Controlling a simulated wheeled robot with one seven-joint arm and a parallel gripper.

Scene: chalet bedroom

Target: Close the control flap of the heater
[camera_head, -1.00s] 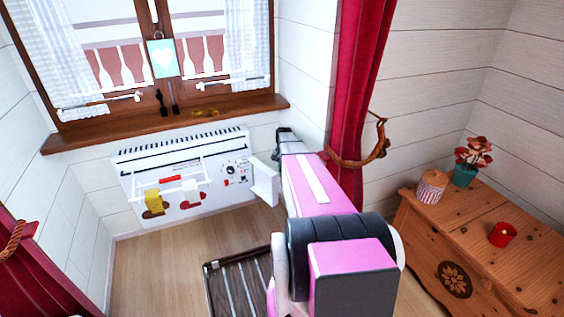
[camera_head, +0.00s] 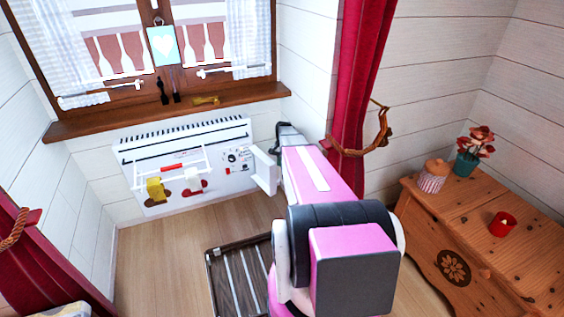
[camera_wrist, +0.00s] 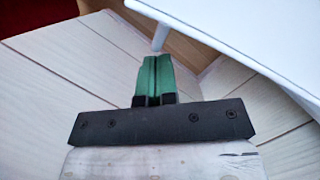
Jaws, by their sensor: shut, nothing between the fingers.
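The white heater (camera_head: 222,145) hangs on the wall below the window. Its control panel with a dial (camera_head: 232,157) and red switch is exposed at its right end. The white control flap (camera_head: 265,171) stands open, swung out from the heater's right side. My gripper, at the end of my pink arm, is just right of the flap in the head view, its fingertips hidden there. In the wrist view my gripper's green fingers (camera_wrist: 155,76) are shut together and empty. A white panel (camera_wrist: 245,35), apparently part of the heater or flap, lies close beyond them; contact cannot be told.
Yellow and red-white socks (camera_head: 157,189) hang on a rack on the heater. A slatted dark mat or rack (camera_head: 240,275) lies on the floor. A wooden chest (camera_head: 475,235) stands at right.

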